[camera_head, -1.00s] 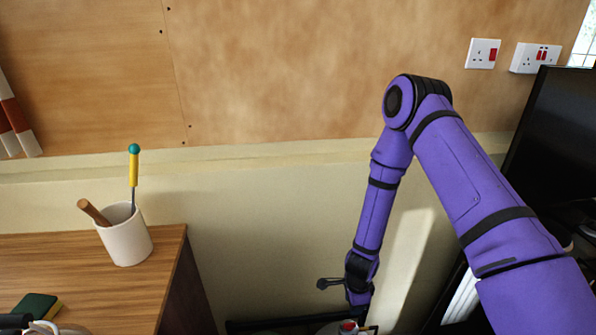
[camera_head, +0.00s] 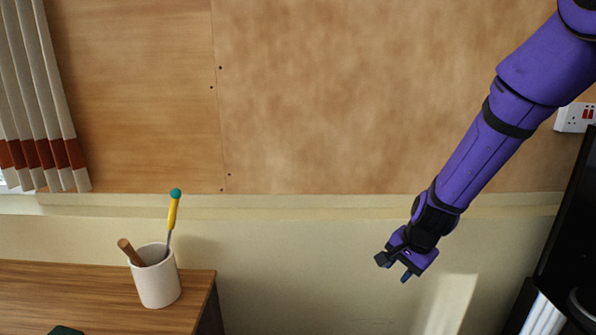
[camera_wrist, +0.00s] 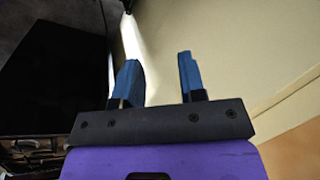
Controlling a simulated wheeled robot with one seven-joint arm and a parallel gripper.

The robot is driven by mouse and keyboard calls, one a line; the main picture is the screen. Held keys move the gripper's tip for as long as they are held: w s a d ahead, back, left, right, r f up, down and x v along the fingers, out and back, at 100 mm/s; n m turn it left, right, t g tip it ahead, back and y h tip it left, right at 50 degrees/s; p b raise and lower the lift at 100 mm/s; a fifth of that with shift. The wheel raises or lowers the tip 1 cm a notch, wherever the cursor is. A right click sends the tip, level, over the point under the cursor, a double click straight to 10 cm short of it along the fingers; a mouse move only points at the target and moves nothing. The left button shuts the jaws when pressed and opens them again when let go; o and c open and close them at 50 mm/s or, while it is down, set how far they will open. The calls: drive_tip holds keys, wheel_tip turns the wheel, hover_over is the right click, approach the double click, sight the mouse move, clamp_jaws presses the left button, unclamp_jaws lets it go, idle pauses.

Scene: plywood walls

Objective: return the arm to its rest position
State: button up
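My purple arm comes in from the upper right in the head view. My gripper (camera_head: 393,268) hangs in the air in front of the cream lower wall, to the right of the wooden desk and apart from it. In the wrist view my gripper (camera_wrist: 160,78) shows two blue fingers standing apart, with nothing between them. The fingers are open and empty.
A wooden desk (camera_head: 85,300) stands at lower left with a white cup (camera_head: 156,282) holding a yellow-handled tool and a wooden handle. A black screen (camera_head: 572,235) is at the right edge; it also shows in the wrist view (camera_wrist: 50,80). A curtain hangs upper left.

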drive_tip(key=s+d+r+n+t, duration=0.1)
drive_tip(key=s+r+n, duration=0.2)
drive_tip(key=s+r, duration=0.35)
drive_tip(key=s+d+r+n, duration=0.1)
drive_tip(key=s+r+n, duration=0.15)
drive_tip(key=r, duration=0.75)
drive_tip(key=s+d+r+n+h, duration=0.1)
drive_tip(key=s+r, duration=0.3)
drive_tip(key=s, duration=0.4)
drive_tip(key=s+d+r+n+t+h, duration=0.1)
drive_tip(key=s+d+r+n, duration=0.2)
drive_tip(key=s, duration=0.6)
wheel_tip(320, 180, up, 2)
drive_tip(key=shift+d+r, duration=0.1)
drive_tip(key=shift+d, duration=0.25)
drive_tip(key=shift+s, duration=0.15)
